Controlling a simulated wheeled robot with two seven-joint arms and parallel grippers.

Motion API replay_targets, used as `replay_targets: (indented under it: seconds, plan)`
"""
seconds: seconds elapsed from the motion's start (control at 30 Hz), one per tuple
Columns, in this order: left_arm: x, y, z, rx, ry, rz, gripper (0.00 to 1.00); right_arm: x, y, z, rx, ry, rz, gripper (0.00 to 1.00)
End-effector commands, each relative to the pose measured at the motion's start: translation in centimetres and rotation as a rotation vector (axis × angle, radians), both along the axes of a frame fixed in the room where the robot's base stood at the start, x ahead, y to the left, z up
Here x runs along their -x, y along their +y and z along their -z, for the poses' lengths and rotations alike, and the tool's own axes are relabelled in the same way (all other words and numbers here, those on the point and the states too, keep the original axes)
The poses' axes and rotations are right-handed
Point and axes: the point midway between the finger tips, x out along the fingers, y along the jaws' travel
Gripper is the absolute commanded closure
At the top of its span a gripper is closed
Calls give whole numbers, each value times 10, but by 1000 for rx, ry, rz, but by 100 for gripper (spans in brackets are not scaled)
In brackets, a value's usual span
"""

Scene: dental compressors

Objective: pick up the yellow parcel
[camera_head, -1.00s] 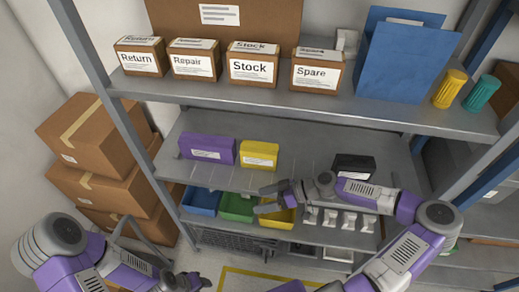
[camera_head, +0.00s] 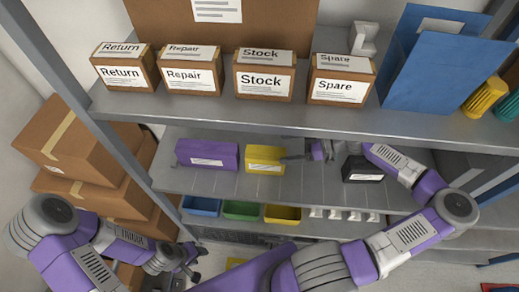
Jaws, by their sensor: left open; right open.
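The yellow parcel (camera_head: 264,160) with a white label stands on the middle shelf, just right of the purple parcel (camera_head: 207,155). My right gripper (camera_head: 290,158) is over that shelf, at the right side of the yellow parcel, with its fingers pointing left toward it. The fingers look very close to the parcel; I cannot tell whether they touch it. The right gripper is open and holds nothing. My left gripper (camera_head: 190,265) is low at the left, below the shelves, open and empty, partly hidden by its own arm.
A black parcel (camera_head: 362,169) stands right of my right gripper. The upper shelf (camera_head: 200,110) with labelled boxes overhangs the middle shelf (camera_head: 310,190). Blue, green and yellow bins (camera_head: 283,214) sit below. Cardboard boxes (camera_head: 85,150) are stacked at the left.

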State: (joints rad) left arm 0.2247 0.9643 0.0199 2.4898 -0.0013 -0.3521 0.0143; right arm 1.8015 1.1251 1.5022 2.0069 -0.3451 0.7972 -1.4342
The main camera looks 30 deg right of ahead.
Motion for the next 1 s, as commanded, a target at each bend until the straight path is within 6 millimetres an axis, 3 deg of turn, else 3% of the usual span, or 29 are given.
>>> replay_targets:
  seconds: [0.5, 0.8, 1.0]
  plan:
    - [1, 0, 0, 0, 1, 0, 57, -29, 51, 30, -2, 1, -2, 8]
    - [1, 0, -1, 0, 1, 0, 57, -31, 54, 32, -1, 2, 1, 8]
    - [1, 0, -1, 0, 1, 0, 57, -31, 54, 32, -1, 2, 1, 39]
